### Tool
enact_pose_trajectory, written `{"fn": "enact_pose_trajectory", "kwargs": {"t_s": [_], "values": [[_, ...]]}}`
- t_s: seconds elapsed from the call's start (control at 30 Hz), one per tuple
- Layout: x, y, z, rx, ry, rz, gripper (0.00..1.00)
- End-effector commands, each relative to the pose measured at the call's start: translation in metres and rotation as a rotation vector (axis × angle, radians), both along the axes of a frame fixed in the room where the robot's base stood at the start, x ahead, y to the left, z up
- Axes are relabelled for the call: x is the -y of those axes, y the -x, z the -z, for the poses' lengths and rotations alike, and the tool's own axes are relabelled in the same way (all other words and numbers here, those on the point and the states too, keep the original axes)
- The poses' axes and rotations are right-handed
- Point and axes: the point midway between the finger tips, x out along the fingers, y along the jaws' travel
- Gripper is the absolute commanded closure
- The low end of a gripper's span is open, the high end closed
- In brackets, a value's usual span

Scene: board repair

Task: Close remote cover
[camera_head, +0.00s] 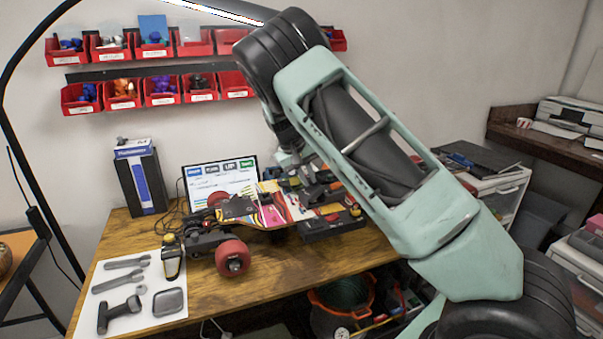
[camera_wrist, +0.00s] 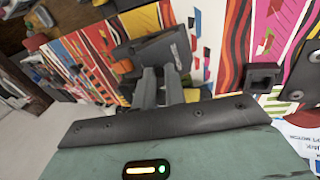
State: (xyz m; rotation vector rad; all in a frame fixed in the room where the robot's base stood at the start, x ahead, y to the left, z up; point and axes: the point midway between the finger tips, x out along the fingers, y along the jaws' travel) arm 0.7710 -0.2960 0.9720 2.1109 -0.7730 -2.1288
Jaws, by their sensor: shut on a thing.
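The wrist view shows the grey fingers of my gripper (camera_wrist: 161,86) close together, shut on a dark grey piece (camera_wrist: 158,48). The piece is over or against the colourful skateboard deck (camera_wrist: 238,45); I cannot tell whether it touches, nor whether it is the remote cover. In the head view my arm hides much of the area around the gripper, above the deck (camera_head: 240,208). A black handheld device with a yellow top (camera_head: 172,258), possibly the remote, stands at the mat's right edge. I cannot make out a cover on it.
A red wheel (camera_head: 232,258) stands beside the device. A white mat (camera_head: 177,326) holds wrenches, a dark tool and a grey square piece. A laptop (camera_head: 222,177) is behind. The table's front middle (camera_head: 290,270) is clear.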

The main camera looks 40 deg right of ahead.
Motion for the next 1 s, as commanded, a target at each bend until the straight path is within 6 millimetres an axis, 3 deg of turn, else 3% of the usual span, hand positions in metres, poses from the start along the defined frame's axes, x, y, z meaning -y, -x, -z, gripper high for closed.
{"fn": "enact_pose_trajectory", "kwargs": {"t_s": [0.5,1.0], "values": [[0.027,0.005,0.013,0.074,-0.416,0.004,1.0],[0.031,0.006,0.021,0.096,-0.555,-0.001,1.0]]}}
